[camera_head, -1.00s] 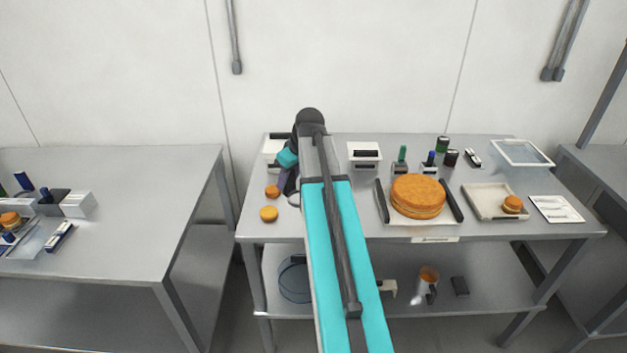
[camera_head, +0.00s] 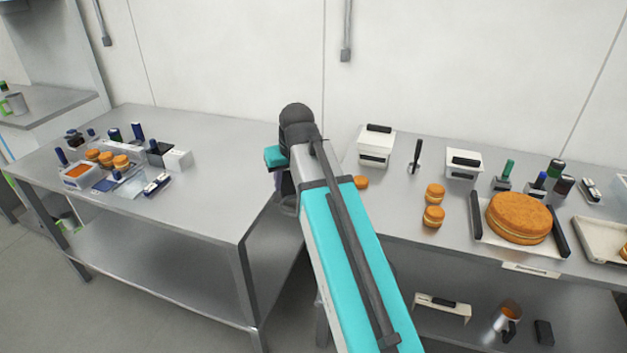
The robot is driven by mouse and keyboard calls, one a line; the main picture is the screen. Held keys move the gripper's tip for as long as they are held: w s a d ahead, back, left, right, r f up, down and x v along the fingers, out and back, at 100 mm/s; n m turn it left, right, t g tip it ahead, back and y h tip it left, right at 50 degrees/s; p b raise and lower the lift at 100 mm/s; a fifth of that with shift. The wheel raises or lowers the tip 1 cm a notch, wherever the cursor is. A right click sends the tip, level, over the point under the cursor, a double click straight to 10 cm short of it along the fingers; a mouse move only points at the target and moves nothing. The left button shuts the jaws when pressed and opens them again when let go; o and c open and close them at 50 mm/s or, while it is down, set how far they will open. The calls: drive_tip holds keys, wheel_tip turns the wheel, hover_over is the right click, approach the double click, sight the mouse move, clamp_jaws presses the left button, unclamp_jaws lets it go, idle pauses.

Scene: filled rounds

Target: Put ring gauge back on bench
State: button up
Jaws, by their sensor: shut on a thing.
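My gripper (camera_head: 283,187) hangs at the far end of my arm, over the gap between two steel benches, and is largely hidden by the arm. It is shut on a small grey, rounded thing (camera_head: 288,207) that looks like the ring gauge; only a little of it shows below the jaws. The left bench (camera_head: 205,215) has a wide bare top near the gripper. The right bench (camera_head: 395,215) stands just to the right of the gripper, partly behind my arm.
The right bench holds several rounds, a large orange cake (camera_head: 518,217) on a tray, white boxes and small bottles. Its lower shelf holds a cup (camera_head: 508,315).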

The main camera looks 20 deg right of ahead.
drive_tip(key=a, duration=0.4)
drive_tip(key=shift+s+a+r+b, duration=0.1)
drive_tip(key=shift+s+a+b, duration=0.15)
drive_tip(key=shift+a+b, duration=0.1)
drive_tip(key=shift+a, duration=0.15)
